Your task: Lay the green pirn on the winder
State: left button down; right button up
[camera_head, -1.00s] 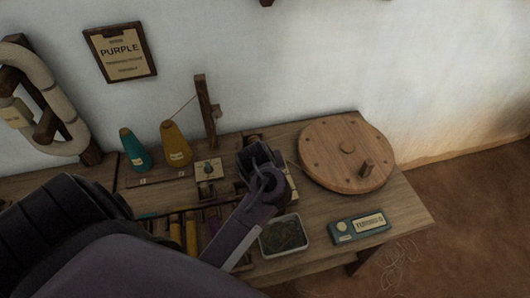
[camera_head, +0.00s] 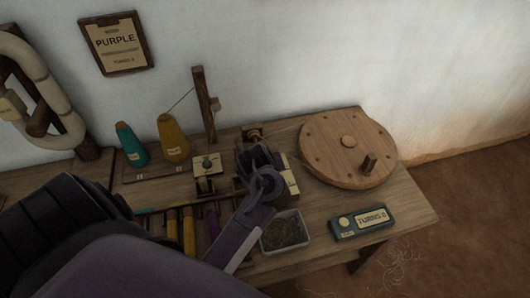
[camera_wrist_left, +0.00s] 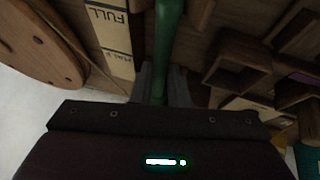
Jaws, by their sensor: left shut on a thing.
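My left gripper (camera_head: 262,168) is over the bench, left of the big wheel. In the left wrist view its fingers (camera_wrist_left: 163,88) are shut on the green pirn (camera_wrist_left: 167,40), which points away from the camera. In the head view the gripper hides the pirn. The winder shows as a round wooden wheel (camera_head: 347,135) with a crank knob, and a small brown spindle part (camera_head: 254,134) just behind my gripper. I cannot tell whether the pirn touches the winder. My right gripper is not in view.
Several pirns (camera_head: 189,230) lie in a rack beside my left arm. Teal (camera_head: 130,146) and mustard (camera_head: 173,142) yarn cones stand at the back left near an upright post (camera_head: 205,105). A scrap tray (camera_head: 286,233) and a turns counter (camera_head: 361,223) sit near the front edge.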

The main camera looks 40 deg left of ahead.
pick_arm(q)
jog(key=c, duration=1)
grip_release()
jog(key=shift+r, duration=0.25)
jog(key=shift+r+p, duration=0.85)
jog(key=shift+p, duration=0.35)
jog(key=shift+r+p, duration=0.4)
jog(key=shift+p, duration=0.05)
notch_tip(320, 180, up, 4)
jog(key=p, duration=0.4)
jog(key=shift+r+p, duration=0.55)
jog(key=shift+p, duration=0.25)
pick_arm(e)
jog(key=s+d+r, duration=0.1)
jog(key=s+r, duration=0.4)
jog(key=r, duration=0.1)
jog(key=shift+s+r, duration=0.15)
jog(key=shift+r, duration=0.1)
